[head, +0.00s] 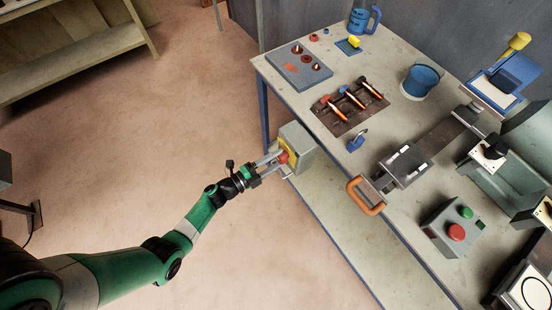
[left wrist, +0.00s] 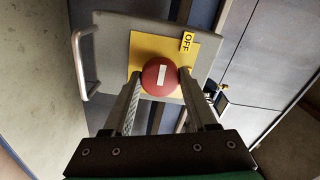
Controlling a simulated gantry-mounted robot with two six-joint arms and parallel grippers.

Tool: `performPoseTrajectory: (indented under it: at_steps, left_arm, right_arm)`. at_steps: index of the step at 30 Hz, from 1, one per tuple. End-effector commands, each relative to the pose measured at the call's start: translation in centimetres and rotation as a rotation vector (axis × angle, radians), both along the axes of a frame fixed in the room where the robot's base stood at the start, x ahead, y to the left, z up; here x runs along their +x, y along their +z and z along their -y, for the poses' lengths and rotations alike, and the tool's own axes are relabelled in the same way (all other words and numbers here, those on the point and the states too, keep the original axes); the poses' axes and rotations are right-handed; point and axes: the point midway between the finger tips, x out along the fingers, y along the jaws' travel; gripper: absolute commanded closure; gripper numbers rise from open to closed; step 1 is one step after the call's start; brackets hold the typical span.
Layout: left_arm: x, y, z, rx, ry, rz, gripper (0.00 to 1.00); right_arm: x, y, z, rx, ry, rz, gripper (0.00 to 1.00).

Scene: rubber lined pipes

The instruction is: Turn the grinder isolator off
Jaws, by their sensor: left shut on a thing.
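The isolator is a grey box (head: 302,146) at the bench's near left edge, with a yellow plate and a round red knob (head: 283,157). In the left wrist view the red knob (left wrist: 152,90) carries a white bar, which runs nearly upright in the picture. A yellow OFF label (left wrist: 187,42) is at the plate's upper right corner; the white bar does not point straight at it. My left gripper (head: 276,160) is shut on the red knob, one finger on each side of it. Its fingers also show in the left wrist view (left wrist: 161,80). My right gripper is not in view.
The bench (head: 340,190) holds a tool with an orange handle (head: 365,197), a grey box with red and green buttons (head: 440,231), a blue padlock (head: 357,140), a rack of orange-handled tools (head: 350,105) and a blue bucket (head: 421,82). The floor (head: 190,110) around my left arm is clear.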

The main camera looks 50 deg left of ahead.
Motion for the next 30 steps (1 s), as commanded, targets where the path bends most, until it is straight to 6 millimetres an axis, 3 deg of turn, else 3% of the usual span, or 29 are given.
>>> performPoseTrajectory:
  at_steps: [1,6,17,20,30]
  left_arm:
    - [0.0,0.0,0.0,-0.003,-0.001,0.001,0.4]
    - [0.0,0.0,0.0,-0.002,-0.001,0.001,0.12]
    - [-0.6,0.1,-0.1,-0.001,0.002,-0.001,0.12]
    - [-2.1,0.3,-0.4,-0.002,0.004,-0.001,0.12]
    - [-9.8,0.2,-1.5,-0.001,0.008,0.0,0.12]
  right_arm:
    - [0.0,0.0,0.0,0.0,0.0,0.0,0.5]
    - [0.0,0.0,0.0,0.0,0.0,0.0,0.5]
    - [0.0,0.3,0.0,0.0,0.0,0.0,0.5]
    - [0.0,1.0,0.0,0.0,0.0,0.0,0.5]
    - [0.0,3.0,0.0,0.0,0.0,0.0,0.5]
